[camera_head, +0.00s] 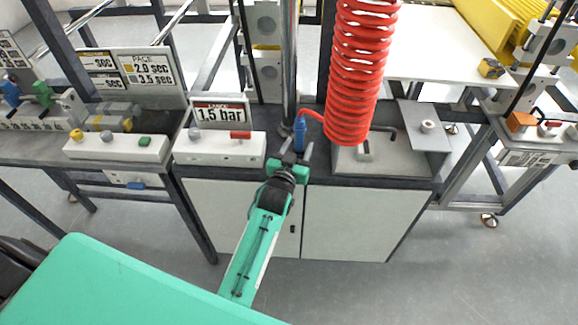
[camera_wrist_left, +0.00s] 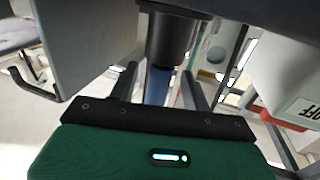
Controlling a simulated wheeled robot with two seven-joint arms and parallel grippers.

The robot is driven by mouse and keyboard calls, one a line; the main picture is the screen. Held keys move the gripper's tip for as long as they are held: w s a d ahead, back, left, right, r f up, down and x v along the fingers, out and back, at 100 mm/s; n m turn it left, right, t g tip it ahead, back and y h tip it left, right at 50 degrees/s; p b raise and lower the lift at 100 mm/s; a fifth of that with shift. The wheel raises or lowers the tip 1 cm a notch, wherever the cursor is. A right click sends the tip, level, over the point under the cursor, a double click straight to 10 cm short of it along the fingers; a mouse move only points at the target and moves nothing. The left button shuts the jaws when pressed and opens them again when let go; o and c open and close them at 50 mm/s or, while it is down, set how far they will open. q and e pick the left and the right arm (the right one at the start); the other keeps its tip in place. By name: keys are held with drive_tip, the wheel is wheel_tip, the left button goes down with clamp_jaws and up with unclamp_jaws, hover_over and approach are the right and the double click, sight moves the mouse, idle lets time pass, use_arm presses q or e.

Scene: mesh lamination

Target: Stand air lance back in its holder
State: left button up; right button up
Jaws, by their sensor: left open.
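The air lance (camera_head: 299,136) shows as a blue upright body at the front edge of the bench, with a thin red hose at its top. My left gripper (camera_head: 295,155) is at it with fingers apart. In the left wrist view the blue lance (camera_wrist_left: 157,86) lies between the fingers, which look clear of it. A dark round cup (camera_wrist_left: 171,38), seemingly the holder, meets the lance's end in that upside-down view. How deep the lance sits is hidden. My right gripper is out of view.
A red coiled hose (camera_head: 362,75) hangs just right of the lance. A steel post (camera_head: 289,62) stands close behind. A white panel with a red switch (camera_head: 215,149) is to the left.

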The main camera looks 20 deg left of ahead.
use_arm(q)
drive_tip(key=s+b, duration=0.2)
drive_tip(key=s, duration=1)
drive_tip(key=shift+s, duration=0.25)
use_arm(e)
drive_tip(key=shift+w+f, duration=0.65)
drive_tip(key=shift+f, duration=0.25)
use_arm(q)
drive_tip(key=shift+d, duration=0.1)
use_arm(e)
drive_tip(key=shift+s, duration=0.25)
